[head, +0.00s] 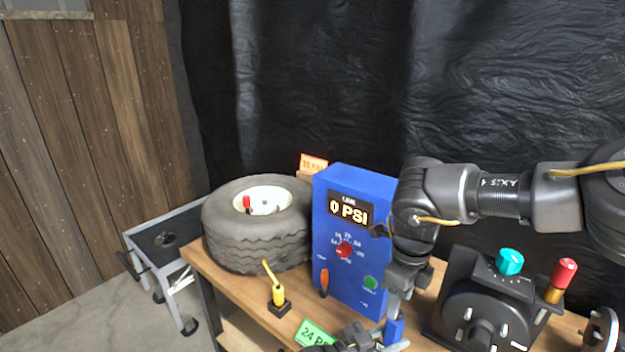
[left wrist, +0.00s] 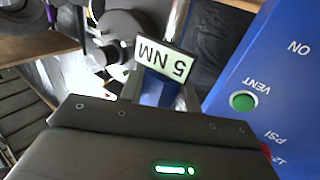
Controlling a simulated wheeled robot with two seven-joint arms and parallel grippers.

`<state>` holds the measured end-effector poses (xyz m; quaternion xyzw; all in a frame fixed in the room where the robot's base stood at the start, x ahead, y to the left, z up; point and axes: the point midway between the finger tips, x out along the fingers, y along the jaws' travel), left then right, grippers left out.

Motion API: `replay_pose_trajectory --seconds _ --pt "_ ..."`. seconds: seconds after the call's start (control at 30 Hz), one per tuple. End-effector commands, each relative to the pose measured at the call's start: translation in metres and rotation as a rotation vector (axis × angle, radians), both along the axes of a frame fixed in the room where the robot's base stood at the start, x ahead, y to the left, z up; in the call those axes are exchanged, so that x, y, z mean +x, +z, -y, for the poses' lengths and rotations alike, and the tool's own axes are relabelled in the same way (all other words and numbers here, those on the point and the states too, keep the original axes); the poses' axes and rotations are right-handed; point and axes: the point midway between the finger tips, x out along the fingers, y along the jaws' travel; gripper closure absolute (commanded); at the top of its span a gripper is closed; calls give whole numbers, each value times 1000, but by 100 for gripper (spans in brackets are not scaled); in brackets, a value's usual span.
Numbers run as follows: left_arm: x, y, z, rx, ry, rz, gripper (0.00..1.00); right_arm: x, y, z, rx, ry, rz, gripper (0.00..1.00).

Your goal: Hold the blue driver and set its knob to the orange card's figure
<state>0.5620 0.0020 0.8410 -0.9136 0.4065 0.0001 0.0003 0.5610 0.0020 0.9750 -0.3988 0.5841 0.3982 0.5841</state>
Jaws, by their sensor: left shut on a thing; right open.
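The blue driver (head: 393,331) is partly hidden at the bottom of the head view; its blue body also shows in the left wrist view (left wrist: 152,92). A pale plate reading "5 NM" (left wrist: 166,62) stands at it there. My left gripper (head: 374,343) is shut on the driver, its fingers mostly hidden. My right gripper (head: 396,305) is open and points down just above the driver; whether it touches the knob cannot be told. The knob is hidden. The orange card (head: 313,164) stands behind the blue box, its figure too small to read surely.
A blue box (head: 325,215) reads "0 PSI" and has a red knob and green VENT button. A tyre (head: 257,228), yellow tool (head: 278,294) and green card (head: 314,334) are on the bench. A black device (head: 479,311) with a teal knob stands right. A cart (head: 165,240) stands left.

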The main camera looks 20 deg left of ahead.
Motion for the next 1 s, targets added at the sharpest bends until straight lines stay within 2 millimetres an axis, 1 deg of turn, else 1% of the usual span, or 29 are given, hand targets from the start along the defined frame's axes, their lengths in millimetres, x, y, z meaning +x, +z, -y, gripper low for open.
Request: replay_pose_trajectory --seconds 0.17,0.43,0.67,0.7,1.0 --pt "0 0 0 1 0 -1 99 0 -8 0 0 -1 -1 52" --pt "0 0 0 1 0 -1 99 0 -28 0 0 -2 -1 52" --pt "0 0 0 1 0 -1 99 0 -30 0 0 -3 0 52" --pt "0 0 0 1 0 -1 99 0 -30 0 0 -3 0 54" --pt "0 0 0 1 0 -1 99 0 -30 0 0 -3 0 93"
